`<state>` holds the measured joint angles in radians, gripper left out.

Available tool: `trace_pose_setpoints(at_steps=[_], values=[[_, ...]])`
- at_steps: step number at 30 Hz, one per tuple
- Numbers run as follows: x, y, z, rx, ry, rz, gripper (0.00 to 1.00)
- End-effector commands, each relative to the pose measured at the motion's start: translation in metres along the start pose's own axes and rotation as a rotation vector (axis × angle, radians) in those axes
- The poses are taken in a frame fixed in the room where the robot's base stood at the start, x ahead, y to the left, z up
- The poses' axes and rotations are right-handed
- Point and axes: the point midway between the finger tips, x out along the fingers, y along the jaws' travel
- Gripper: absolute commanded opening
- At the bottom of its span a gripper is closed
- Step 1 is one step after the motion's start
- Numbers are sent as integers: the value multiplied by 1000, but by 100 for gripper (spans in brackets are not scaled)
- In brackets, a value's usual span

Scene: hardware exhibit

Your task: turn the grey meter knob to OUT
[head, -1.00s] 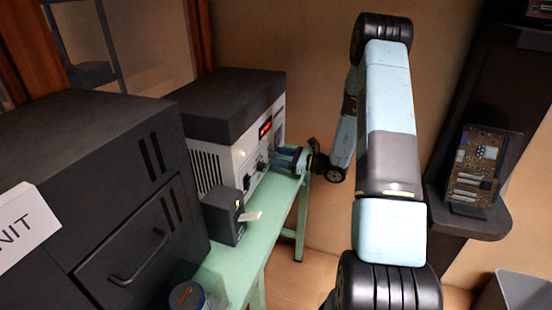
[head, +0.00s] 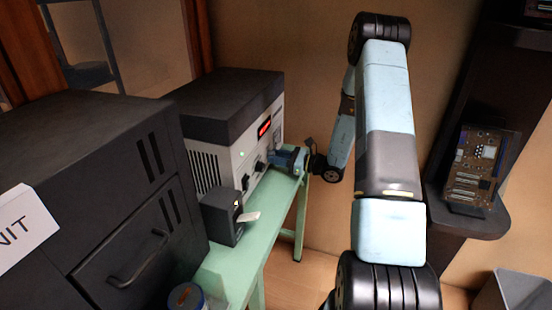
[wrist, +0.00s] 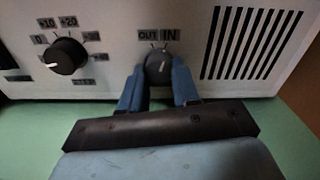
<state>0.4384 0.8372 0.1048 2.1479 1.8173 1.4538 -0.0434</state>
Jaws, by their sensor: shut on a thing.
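The grey meter knob (wrist: 158,67) is on the meter's white front panel, below the OUT label (wrist: 148,34) and the IN label (wrist: 170,34). A pale pointer line on it appears tilted up and slightly right, toward IN. My gripper (wrist: 159,84) is shut on this knob, one blue finger on each side. In the head view my gripper (head: 286,158) is at the front of the meter (head: 240,145), which has a dark top and a red display; the knob is hidden there.
A larger black knob (wrist: 64,57) with a numbered scale is left of my gripper, and vent slots (wrist: 250,43) are to the right. A small dark box with a pale lever (head: 222,216) stands on the green bench (head: 265,232). A dark cabinet (head: 90,190) is nearer, at left.

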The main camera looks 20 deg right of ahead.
Motion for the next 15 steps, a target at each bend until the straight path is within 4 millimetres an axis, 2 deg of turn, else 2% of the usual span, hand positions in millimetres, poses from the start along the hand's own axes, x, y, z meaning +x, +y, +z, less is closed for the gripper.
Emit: trace_pose_setpoints(at_steps=[8, 15], values=[[-3, -2, 0, -72, -4, 3, 0], [-5, -4, -1, -239, -2, 0, 0]])
